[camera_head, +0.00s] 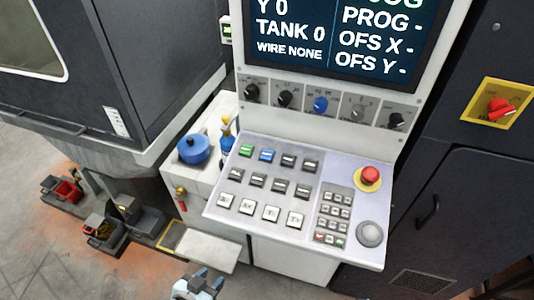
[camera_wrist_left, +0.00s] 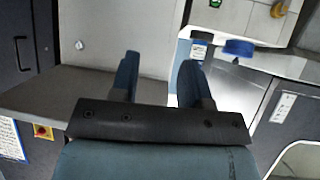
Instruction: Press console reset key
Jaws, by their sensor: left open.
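The console (camera_head: 230,205) has a sloping key panel with rows of keys. The back row holds a green key (camera_head: 246,151), a blue key (camera_head: 267,155) and dark keys. More dark keys (camera_head: 258,180) and a row of white keys (camera_head: 248,206) lie in front. The labels are too small to read, so I cannot tell which is the reset key. My left gripper (camera_head: 198,284) is at the bottom edge of the head view, in front of and below the panel, apart from the keys. In the left wrist view, its two fingers (camera_wrist_left: 159,75) are apart with nothing between them.
A red stop button (camera_head: 370,174), a small keypad (camera_head: 332,216) and a grey round knob (camera_head: 370,234) are on the panel's right. A screen (camera_head: 335,35) and several dials (camera_head: 320,104) stand above. A blue pot (camera_head: 193,149) is left of the panel. Dark cabinets flank the console.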

